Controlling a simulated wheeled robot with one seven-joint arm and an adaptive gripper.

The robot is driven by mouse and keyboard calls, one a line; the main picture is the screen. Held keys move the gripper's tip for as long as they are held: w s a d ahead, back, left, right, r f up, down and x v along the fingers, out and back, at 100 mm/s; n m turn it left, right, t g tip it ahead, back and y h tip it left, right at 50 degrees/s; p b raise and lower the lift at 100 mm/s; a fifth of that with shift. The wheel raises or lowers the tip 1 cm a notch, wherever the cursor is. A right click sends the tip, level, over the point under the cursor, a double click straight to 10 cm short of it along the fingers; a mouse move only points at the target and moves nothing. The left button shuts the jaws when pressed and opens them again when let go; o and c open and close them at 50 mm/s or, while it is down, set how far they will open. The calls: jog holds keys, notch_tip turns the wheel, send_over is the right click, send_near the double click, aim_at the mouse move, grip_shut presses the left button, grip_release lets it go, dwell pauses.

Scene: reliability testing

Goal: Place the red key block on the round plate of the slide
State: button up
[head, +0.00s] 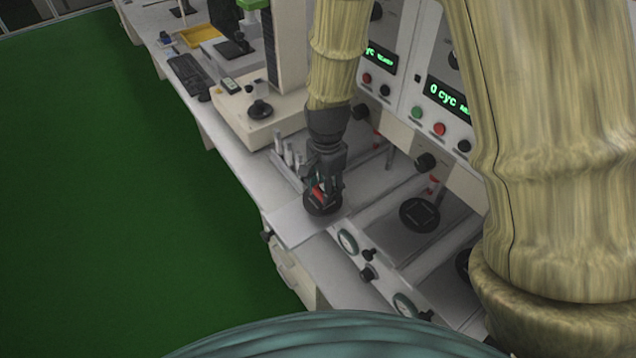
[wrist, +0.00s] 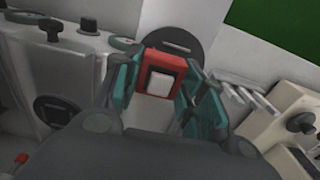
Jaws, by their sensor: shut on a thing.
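The red key block (wrist: 160,75) has a white square key on its face and sits between the teal fingers of my gripper (wrist: 162,88) in the wrist view. My gripper (head: 322,190) is shut on it. In the head view only a small part of the red block (head: 318,194) shows between the fingers. A round black plate (head: 322,207) on the slide lies under the block. In the wrist view the plate (wrist: 176,42) shows partly behind the block. Whether the block touches the plate cannot be told.
Another round black plate (head: 419,214) lies in the bay to the right. Panels with green displays (head: 449,96) stand behind. A row of grey pins (head: 287,155) stands close to the left of my gripper. A beige machine (head: 258,115) is farther left. Dials and knobs (head: 348,241) line the front.

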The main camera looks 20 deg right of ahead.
aim_at(323, 191)
jog(key=shift+w+f, duration=0.25)
jog(key=shift+w, duration=0.75)
jog(key=shift+s+f+b, duration=0.2)
jog(key=shift+f+b, duration=0.2)
jog(key=shift+b, duration=0.3)
notch_tip(323, 191, down, 2)
jog(key=shift+w+f+b, duration=0.15)
jog(key=shift+f+b, duration=0.1)
jog(key=shift+b, duration=0.8)
jog(key=shift+r, duration=0.1)
jog(key=shift+f, duration=0.25)
jog(key=shift+s+f, duration=0.25)
jog(key=shift+s, duration=0.05)
